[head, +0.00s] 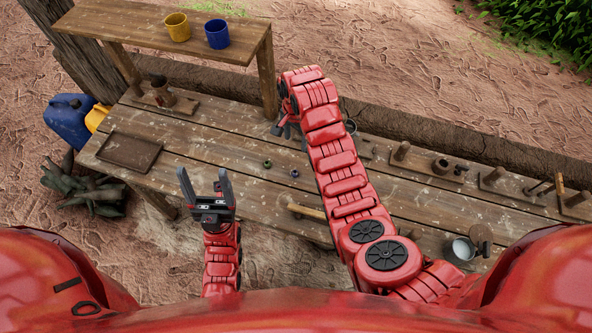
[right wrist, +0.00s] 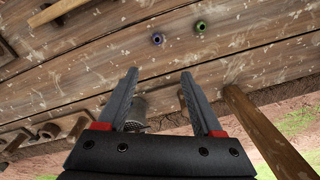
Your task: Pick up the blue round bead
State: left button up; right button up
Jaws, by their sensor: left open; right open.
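The blue round bead (right wrist: 157,39) lies on the wooden workbench (right wrist: 90,75) in the right wrist view, beyond my right gripper's fingertips. It also shows small in the head view (head: 295,173). A green bead (right wrist: 200,27) lies beside it, apart from it; in the head view it is the left one (head: 267,163). My right gripper (right wrist: 159,77) is open, with nothing between its fingertips. In the head view its arm partly hides it. My left gripper (head: 205,182) is open and empty near the bench's front edge, left of the beads.
A raised shelf (head: 130,25) holds a yellow cup (head: 177,27) and a blue cup (head: 217,34). Its post (right wrist: 262,128) stands near my right gripper. A shallow tray (head: 129,152) lies at the bench's left. Wooden stands (head: 430,166) line the right. The bench around the beads is clear.

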jog(key=b, duration=0.8)
send_over(295, 170)
notch_tip(295, 170, down, 9)
jog(key=shift+f, duration=0.2)
notch_tip(295, 170, down, 2)
jog(key=shift+f+p, duration=0.1)
jog(key=shift+p, duration=0.4)
jog(key=f+p, duration=0.3)
jog(key=f, duration=0.1)
jog(key=shift+s+f, duration=0.1)
jog(key=shift+s, duration=0.2)
jog(key=shift+f, duration=0.75)
grip_shut()
